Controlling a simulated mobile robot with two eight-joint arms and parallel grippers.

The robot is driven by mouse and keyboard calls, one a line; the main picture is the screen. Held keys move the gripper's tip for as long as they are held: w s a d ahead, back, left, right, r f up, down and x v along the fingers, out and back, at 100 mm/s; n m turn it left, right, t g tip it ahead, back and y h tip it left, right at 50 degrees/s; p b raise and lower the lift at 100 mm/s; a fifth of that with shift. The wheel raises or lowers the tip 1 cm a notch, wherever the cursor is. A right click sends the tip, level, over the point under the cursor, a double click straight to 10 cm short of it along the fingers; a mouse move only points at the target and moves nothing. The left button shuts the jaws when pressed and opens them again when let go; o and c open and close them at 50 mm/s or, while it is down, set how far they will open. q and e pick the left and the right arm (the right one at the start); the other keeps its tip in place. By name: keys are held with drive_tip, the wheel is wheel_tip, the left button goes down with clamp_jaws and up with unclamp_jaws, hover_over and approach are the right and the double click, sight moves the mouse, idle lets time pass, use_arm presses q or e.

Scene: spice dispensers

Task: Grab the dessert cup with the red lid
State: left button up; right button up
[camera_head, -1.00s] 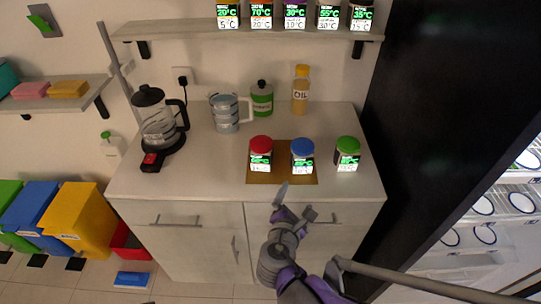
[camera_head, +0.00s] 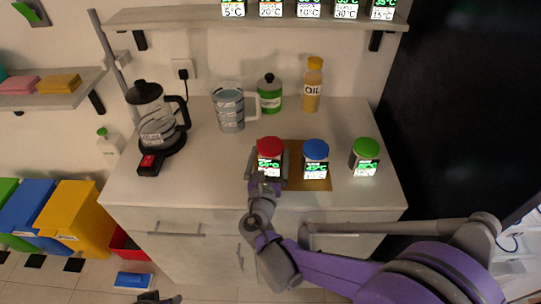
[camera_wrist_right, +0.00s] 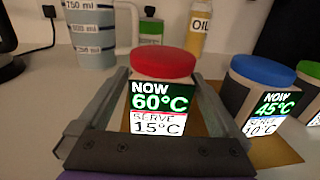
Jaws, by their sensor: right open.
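The dessert cup with the red lid (camera_head: 270,147) stands upright at the left end of a brown mat (camera_head: 308,184) on the counter. In the right wrist view this cup (camera_wrist_right: 163,68) has a display reading NOW 60°C, SERVE 15°C. My right gripper (camera_head: 267,164) is open, with one finger on each side of the cup; it also shows in the right wrist view (camera_wrist_right: 160,84). I cannot tell whether the fingers touch the cup. My left gripper (camera_head: 157,298) only just shows at the bottom edge, and its jaws are unclear.
A blue-lidded cup (camera_head: 316,150) stands close on the right, then a green-lidded cup (camera_head: 366,149). Behind are a measuring jug (camera_head: 229,110), a green bottle (camera_head: 269,95) and an oil bottle (camera_head: 312,88). A coffee pot (camera_head: 154,122) stands left.

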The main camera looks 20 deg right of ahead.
drive_tip(key=x, duration=0.4)
drive_tip(key=shift+w+d, duration=0.1)
drive_tip(key=shift+w, duration=0.05)
drive_tip(key=c, duration=1.3)
